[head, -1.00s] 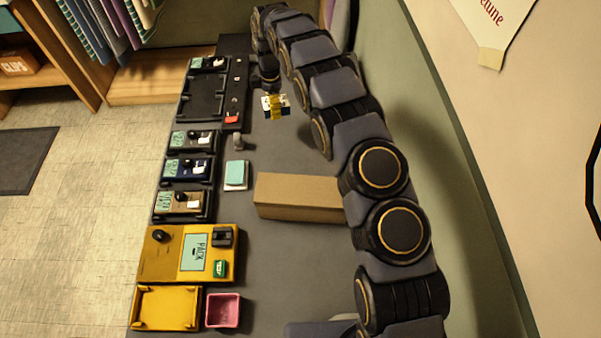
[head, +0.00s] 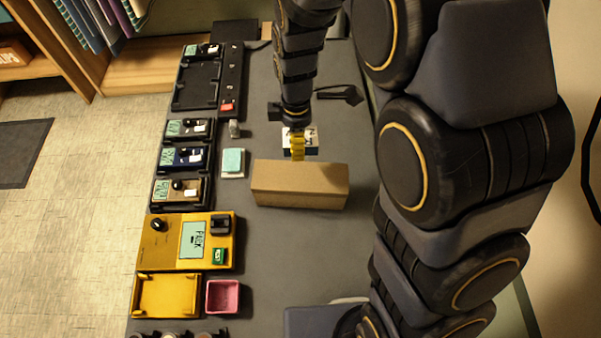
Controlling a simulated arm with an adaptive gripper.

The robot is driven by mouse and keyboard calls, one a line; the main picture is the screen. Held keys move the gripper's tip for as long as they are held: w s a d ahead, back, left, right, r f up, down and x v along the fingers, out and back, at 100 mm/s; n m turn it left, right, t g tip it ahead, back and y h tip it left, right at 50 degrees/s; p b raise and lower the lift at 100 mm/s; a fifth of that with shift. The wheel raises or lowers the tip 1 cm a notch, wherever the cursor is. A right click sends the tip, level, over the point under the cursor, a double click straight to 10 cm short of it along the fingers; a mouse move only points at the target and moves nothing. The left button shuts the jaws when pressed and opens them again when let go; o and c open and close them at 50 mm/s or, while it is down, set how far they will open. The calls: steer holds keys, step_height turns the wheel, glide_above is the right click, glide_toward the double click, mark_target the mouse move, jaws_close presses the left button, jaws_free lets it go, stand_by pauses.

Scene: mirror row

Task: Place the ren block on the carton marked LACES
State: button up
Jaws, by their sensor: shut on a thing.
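My gripper (head: 298,146) is shut on a small white block (head: 311,141) with dark marks and a dark lower edge. Yellow parts cover the block's middle, so its marking cannot be read. The block is just behind the long brown carton (head: 300,184) in the picture. I cannot tell how high it is above the dark tabletop. The carton lies across the table with nothing on it. No LACES marking is legible on its visible faces.
A teal-and-white block (head: 233,162) lies left of the carton. Small labelled devices (head: 183,157), a yellow PACK machine (head: 188,241), a yellow tray (head: 166,296) and a pink bin (head: 222,296) line the left side. Bare tabletop (head: 285,245) lies in front of the carton.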

mark_target(298, 176)
steer(key=shift+s, duration=0.95)
steer(key=shift+s+f, duration=0.15)
steer(key=shift+f, duration=3.75)
steer(key=shift+f, duration=0.15)
steer(key=o, duration=1.1)
steer(key=shift+c, duration=0.2)
